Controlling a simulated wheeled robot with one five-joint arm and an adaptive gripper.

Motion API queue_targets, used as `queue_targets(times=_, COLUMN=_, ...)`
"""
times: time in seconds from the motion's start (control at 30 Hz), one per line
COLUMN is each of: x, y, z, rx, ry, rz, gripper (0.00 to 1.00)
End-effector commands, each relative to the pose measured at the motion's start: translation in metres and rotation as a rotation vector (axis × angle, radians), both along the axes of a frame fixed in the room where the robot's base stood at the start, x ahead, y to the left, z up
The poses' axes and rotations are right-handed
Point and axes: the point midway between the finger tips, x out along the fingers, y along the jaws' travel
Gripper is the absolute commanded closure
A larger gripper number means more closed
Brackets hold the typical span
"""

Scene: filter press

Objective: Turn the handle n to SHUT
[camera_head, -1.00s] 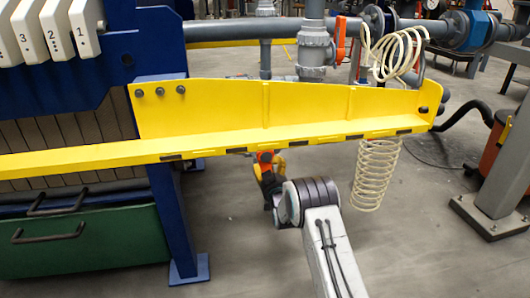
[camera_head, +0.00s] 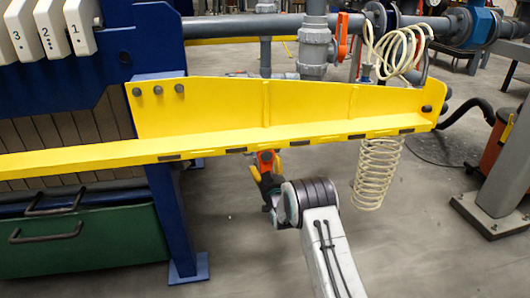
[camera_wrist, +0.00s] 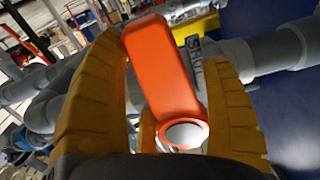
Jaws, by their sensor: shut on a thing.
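An orange valve handle (camera_wrist: 160,65) with a round pale cap at its pivot fills the middle of the wrist view. My gripper (camera_wrist: 170,60) has its yellow-brown fingers on either side of this handle, shut on it. Raised lettering, partly covered, shows on the grey valve body (camera_wrist: 195,58) behind the handle. In the head view my gripper (camera_head: 267,172) is below the yellow beam, with a bit of orange (camera_head: 265,157) at its tip. The beam hides most of the valve there. I cannot read the letter on the handle.
A long yellow beam (camera_head: 300,110) crosses in front of my arm. A coiled cream hose (camera_head: 376,175) hangs to the right. A blue post (camera_head: 172,220) and a green bin (camera_head: 85,240) stand left. Another orange handle (camera_head: 342,37) is on the pipes above.

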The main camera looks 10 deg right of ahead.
Motion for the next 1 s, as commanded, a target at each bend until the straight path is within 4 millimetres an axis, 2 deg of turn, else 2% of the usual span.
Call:
queue_targets(times=0.03, x=0.001, y=0.012, z=0.009, rx=-0.004, ry=-0.020, rz=0.016, gripper=0.33)
queue_targets(times=0.23, x=-0.006, y=0.012, z=0.009, rx=-0.005, ry=-0.018, rz=0.017, gripper=0.33)
queue_targets(times=0.7, x=-0.062, y=0.009, z=0.004, rx=-0.003, ry=-0.007, rz=0.013, gripper=0.33)
queue_targets(times=1.0, x=-0.070, y=0.008, z=0.003, rx=-0.002, ry=-0.007, rz=0.011, gripper=0.33)
